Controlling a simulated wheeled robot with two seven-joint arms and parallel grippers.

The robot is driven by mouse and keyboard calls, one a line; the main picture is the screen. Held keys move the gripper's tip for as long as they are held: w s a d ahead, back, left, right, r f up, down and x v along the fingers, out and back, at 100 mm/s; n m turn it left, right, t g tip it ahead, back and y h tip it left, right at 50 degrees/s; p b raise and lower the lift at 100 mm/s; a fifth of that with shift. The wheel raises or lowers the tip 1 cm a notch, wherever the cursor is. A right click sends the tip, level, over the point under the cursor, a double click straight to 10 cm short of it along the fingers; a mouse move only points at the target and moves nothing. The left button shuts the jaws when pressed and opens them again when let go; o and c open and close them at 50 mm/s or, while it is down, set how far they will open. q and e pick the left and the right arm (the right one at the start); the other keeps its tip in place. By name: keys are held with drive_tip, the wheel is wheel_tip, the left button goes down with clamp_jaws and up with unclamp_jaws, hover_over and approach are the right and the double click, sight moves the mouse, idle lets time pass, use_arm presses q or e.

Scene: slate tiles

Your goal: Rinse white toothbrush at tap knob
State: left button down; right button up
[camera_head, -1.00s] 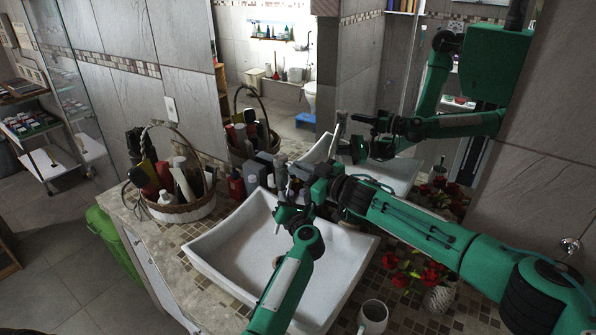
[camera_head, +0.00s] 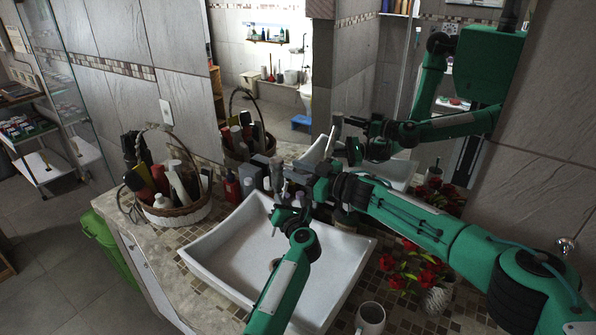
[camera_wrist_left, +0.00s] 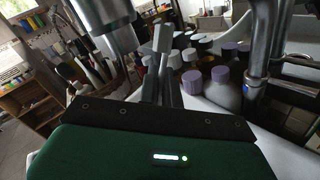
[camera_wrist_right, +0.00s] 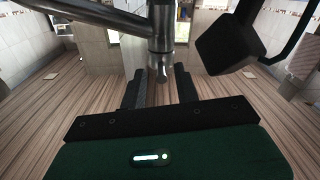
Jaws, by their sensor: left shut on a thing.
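My left gripper (camera_head: 287,215) is over the basin, below and in front of my right gripper. In the left wrist view its fingers (camera_wrist_left: 163,88) are shut on a pale, blocky-ended thing (camera_wrist_left: 162,39), which looks like the white toothbrush seen end-on. The toothbrush is too small to make out surely in the head view. The chrome tap (camera_wrist_left: 258,50) stands to the right in the left wrist view. My right gripper (camera_head: 270,166) is at the tap behind the basin; its fingers (camera_wrist_right: 160,88) are apart, with a metal knob (camera_wrist_right: 158,72) at or between their tips. Contact is unclear.
The white basin (camera_head: 215,262) lies below both grippers. Several bottles (camera_wrist_left: 225,85) stand behind it. A wicker basket (camera_head: 185,212) of toiletries is at the left. A red-flowered plant (camera_head: 412,270) and a mug (camera_head: 370,318) are at the right.

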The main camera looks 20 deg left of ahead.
drive_tip(key=s+d, duration=0.1)
drive_tip(key=d, duration=1.1)
drive_tip(key=shift+s, duration=0.25)
use_arm(q)
drive_tip(key=p+v, duration=0.1)
drive_tip(key=v, duration=0.7)
drive_tip(key=shift+s+a, duration=0.25)
drive_tip(key=shift+s, duration=0.05)
use_arm(e)
drive_tip(key=shift+r, duration=0.75)
use_arm(q)
drive_tip(key=shift+p, duration=0.3)
